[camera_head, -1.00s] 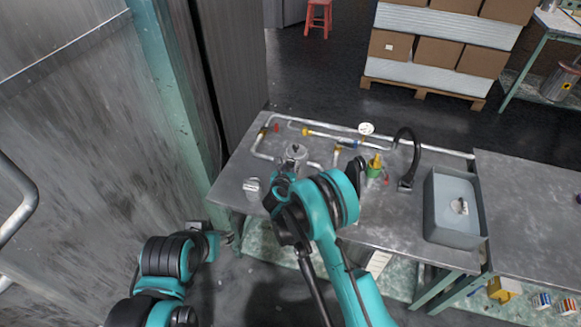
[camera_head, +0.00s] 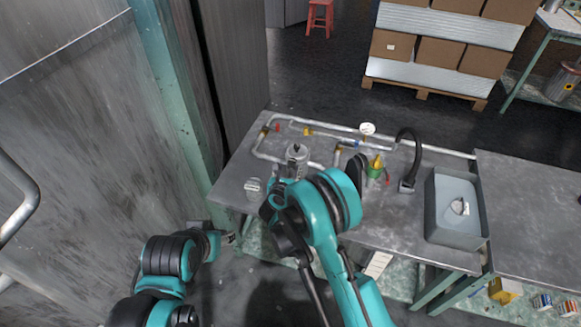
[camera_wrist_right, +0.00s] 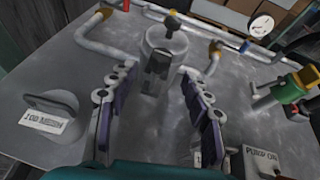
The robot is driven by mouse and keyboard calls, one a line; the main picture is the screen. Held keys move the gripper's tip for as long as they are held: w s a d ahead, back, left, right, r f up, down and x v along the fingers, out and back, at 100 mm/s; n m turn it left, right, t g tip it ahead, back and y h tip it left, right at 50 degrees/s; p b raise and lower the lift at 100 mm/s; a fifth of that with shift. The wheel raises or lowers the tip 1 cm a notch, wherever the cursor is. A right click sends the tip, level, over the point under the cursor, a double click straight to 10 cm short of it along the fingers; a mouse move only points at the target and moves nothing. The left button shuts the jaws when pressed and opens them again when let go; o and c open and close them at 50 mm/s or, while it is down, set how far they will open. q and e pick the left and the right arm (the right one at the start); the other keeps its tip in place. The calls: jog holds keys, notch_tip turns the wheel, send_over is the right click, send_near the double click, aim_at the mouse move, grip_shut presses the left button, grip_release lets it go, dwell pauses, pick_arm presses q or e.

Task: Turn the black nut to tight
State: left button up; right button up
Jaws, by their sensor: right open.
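A grey metal canister (camera_wrist_right: 165,42) stands on the table, with a small dark knob (camera_wrist_right: 172,22) on top and a dark fitting (camera_wrist_right: 157,66) on its near side. I cannot tell for sure which of these is the black nut. The canister also shows in the head view (camera_head: 297,156), just beyond my right wrist. My right gripper (camera_wrist_right: 155,103) is open, its fingers apart on either side of the canister's near side, with nothing visible between the tips. My left gripper (camera_head: 231,240) hangs low by the table's left front; its jaws are too small to read.
Metal pipes with a round gauge (camera_head: 367,129) run along the table's back. A green and yellow valve (camera_head: 376,167) and a black hose (camera_head: 416,150) stand right of my right arm. A labelled grey weight-like object (camera_wrist_right: 50,115) is at left. A grey basin (camera_head: 455,235) is farther right.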

jog(key=v, duration=0.7)
jog(key=shift+r, duration=0.15)
jog(key=s+d+r+n+t+y, duration=0.15)
jog(key=r+n+y, duration=0.25)
jog(key=r+n, duration=0.85)
jog(key=s+d+r+n+t+y, duration=0.1)
jog(key=s+r+n+t+y, duration=0.2)
jog(key=r+n, duration=1)
jog(key=s+d+f+n+g+h, duration=0.2)
jog(key=s+d+f+n+g, duration=0.3)
jog(key=s+d, duration=0.3)
jog(key=s+d+f+n+g+h, duration=0.2)
jog(key=s+d+f+n+g, duration=0.3)
jog(key=s+d, duration=0.4)
jog(key=s+f+n, duration=0.1)
jog(key=s+n, duration=0.1)
jog(key=s, duration=0.4)
jog(key=shift+s+d+f+g, duration=0.2)
jog(key=shift+s+g, duration=0.15)
jog(key=shift+s, duration=0.05)
